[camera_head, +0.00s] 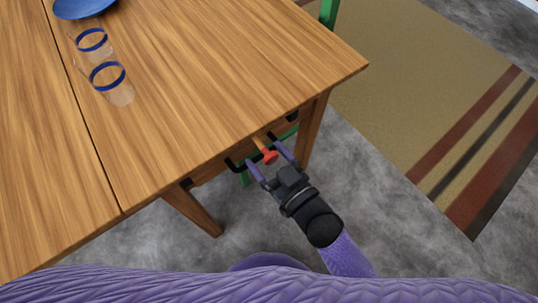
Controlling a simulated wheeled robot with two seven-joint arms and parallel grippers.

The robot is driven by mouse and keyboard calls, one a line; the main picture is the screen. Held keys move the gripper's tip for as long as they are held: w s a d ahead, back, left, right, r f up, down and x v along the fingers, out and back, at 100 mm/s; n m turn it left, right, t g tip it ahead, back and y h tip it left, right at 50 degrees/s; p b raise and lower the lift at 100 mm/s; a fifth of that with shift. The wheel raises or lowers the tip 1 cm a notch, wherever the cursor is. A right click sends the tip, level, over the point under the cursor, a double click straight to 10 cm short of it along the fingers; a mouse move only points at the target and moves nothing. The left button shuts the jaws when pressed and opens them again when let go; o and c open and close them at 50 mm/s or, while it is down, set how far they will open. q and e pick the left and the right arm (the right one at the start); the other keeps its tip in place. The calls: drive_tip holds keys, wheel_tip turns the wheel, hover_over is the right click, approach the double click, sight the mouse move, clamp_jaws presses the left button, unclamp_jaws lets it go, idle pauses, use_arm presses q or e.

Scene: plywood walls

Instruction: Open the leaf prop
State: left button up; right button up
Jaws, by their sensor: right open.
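The leaf prop (268,154) shows as a short wooden bar with a red end, sticking out from under the near edge of the wooden table (205,115). My right gripper (266,155) is open, with one purple finger on each side of the red end. I cannot tell whether the fingers touch it. The prop's inner part is hidden beneath the tabletop. My left gripper is not in view.
Two clear glasses with blue rims (107,76) and a blue plate (84,8) stand at the table's far left. A table leg (312,128) is close to the right gripper. A striped rug (440,90) lies at right.

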drive_tip(key=shift+s+d, duration=0.2)
drive_tip(key=shift+s, duration=0.05)
drive_tip(key=p+v, duration=0.2)
drive_tip(key=v, duration=0.7)
drive_tip(key=shift+p, duration=0.3)
drive_tip(key=shift+s+d, duration=0.1)
drive_tip(key=shift+s, duration=0.1)
